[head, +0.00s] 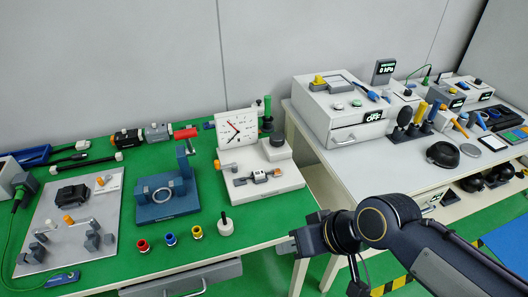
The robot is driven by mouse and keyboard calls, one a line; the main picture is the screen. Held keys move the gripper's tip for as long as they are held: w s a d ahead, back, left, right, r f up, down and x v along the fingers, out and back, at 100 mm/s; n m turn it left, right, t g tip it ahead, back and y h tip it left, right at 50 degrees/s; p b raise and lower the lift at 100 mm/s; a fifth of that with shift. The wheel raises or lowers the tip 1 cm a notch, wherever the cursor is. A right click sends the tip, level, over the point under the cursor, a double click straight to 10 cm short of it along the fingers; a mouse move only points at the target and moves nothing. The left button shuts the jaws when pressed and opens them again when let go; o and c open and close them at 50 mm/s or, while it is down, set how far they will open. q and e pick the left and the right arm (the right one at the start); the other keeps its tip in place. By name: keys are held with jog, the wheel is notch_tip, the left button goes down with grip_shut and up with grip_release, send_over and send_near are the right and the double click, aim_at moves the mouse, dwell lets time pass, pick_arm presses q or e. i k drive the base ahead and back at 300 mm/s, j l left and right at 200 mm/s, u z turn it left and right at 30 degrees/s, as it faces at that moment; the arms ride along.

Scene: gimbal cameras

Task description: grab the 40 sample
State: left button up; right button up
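No label reading 40 can be made out, so I cannot tell which thing is the 40 sample. Three small ringed pieces stand in a row near the front of the green table: a red one (143,245), a blue one (170,239) and a yellow one (197,232). A white piece with a dark stem (225,226) stands right of them. My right gripper (297,243) is by the table's front right corner, apart from these pieces; its fingers are too small and dark to judge. My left gripper is not in view.
A white dial gauge stand (262,184) and a blue press (164,197) stand behind the small pieces. A grey plate with fittings (72,222) lies at left. A white bench with a vacuum box (345,115) is at right, beyond a gap. A drawer (185,283) hangs under the green table.

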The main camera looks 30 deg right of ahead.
aim_at(258, 175)
jog(key=l+z, duration=0.1)
jog(key=z, duration=0.3)
jog(key=l+z, duration=0.15)
jog(key=z, duration=0.25)
jog(key=i+l+u, duration=0.15)
jog(key=l+u, duration=0.15)
jog(key=u, duration=0.15)
jog(key=i+l+u, duration=0.15)
jog(key=l+u, duration=0.15)
jog(key=u, duration=0.15)
jog(key=l+u, duration=0.45)
jog(key=i+j, duration=0.05)
jog(key=j, duration=0.05)
